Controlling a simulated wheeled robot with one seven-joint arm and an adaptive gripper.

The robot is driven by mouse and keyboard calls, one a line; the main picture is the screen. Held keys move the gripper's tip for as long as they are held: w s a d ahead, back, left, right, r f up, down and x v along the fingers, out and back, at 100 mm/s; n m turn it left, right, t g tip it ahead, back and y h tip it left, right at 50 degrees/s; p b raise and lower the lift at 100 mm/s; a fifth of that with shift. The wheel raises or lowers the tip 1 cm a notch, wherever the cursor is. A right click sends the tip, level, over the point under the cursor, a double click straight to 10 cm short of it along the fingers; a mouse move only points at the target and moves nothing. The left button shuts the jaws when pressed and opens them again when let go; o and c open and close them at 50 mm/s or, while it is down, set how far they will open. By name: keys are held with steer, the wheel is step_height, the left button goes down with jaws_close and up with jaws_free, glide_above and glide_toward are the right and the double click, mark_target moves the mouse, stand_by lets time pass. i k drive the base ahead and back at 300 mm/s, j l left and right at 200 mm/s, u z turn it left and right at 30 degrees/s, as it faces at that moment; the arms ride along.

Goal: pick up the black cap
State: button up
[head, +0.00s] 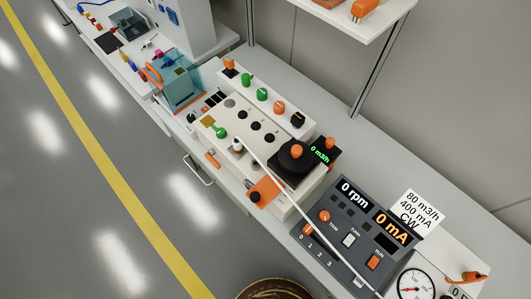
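Several small black round pieces, which could be caps, sit on the beige panel box (219,141); one black piece (255,125) is near its middle and another (270,138) is beside it. A further dark round piece (254,196) is by the orange plate (267,190) at the box's front edge. A large black disc (291,162) with an orange knob (297,151) is at the box's right end. I cannot tell which of these is the black cap. My gripper is not in view.
A grey control console (350,241) with lit displays stands right of the box. A pale rod or cable (308,212) crosses above the box and console. A blue-tinted clear bin (178,84) is to the left. The floor (120,190) in front is clear.

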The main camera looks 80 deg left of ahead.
mark_target(294, 157)
steer(key=u, duration=2.65)
steer(key=k+l+z, duration=0.15)
steer(key=l+z, duration=0.7)
steer(key=l, duration=0.15)
